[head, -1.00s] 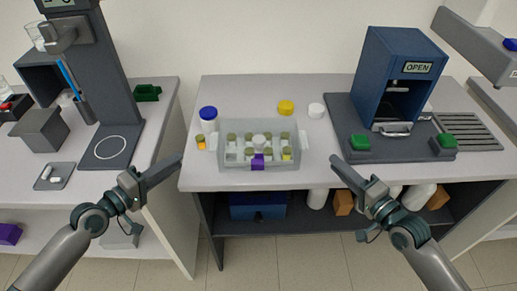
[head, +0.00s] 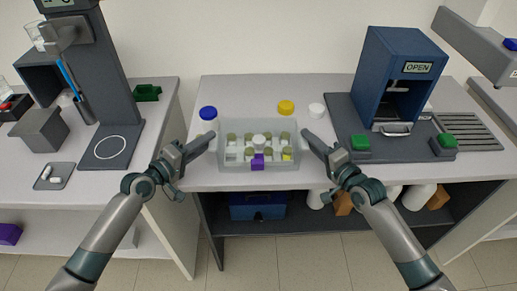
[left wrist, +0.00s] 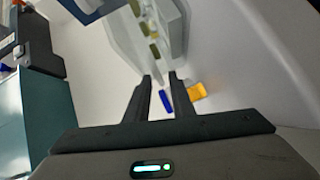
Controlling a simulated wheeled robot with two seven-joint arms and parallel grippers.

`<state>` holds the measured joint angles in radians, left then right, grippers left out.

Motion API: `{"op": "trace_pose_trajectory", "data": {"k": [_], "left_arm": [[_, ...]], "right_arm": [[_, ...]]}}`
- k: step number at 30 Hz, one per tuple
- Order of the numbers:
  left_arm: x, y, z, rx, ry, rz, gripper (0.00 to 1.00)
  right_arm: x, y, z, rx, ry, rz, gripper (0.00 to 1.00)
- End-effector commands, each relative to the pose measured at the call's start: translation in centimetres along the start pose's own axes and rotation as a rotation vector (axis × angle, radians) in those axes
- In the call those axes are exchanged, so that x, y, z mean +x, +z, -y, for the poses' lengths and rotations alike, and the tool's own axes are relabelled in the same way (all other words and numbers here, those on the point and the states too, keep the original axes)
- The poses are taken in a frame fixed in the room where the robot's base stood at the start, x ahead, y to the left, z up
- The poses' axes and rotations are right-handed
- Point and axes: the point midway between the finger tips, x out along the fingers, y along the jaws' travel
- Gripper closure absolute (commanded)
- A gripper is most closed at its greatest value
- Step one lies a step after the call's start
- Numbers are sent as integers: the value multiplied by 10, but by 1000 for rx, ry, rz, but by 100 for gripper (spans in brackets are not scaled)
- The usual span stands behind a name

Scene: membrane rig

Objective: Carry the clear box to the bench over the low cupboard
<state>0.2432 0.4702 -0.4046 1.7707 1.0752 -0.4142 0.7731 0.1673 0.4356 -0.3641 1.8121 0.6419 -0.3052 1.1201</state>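The clear box (head: 232,166) stands on the middle bench (head: 330,178), with several vials inside and a purple tag on its front. My left gripper (head: 213,141) is at the box's left side and my right gripper (head: 306,137) is at its right side. In the left wrist view the left gripper's fingers (left wrist: 161,80) are apart, with the box's end (left wrist: 172,35) just beyond them. I cannot tell whether they touch the box. The right gripper's finger gap is not clear. No low cupboard can be made out with certainty.
A blue-capped bottle (head: 208,114), a yellow cap (head: 286,107) and a white cap (head: 317,110) are behind the box. A blue machine (head: 375,75) stands right. A small orange item (left wrist: 197,91) lies near the left fingers. A gap separates the left bench (head: 30,165).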

Motion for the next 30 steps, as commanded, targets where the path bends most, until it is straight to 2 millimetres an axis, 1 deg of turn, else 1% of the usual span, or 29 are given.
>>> {"op": "trace_pose_trajectory", "data": {"k": [8,9,11,12,23,30], "left_arm": [[1,0,0,0,0,0,78],[1,0,0,0,1,0,83],[1,0,0,0,0,0,97],[1,0,0,0,0,0,100],[1,-1,-2,2,1,-1,100],[-1,-3,-10,3,0,-1,100]], "right_arm": [[1,0,0,0,0,0,79],[1,0,0,0,0,0,84],[1,0,0,0,0,0,99],[1,0,0,0,0,0,100],[1,-1,2,-2,-2,-1,100],[0,-4,10,-2,-1,-1,100]]}}
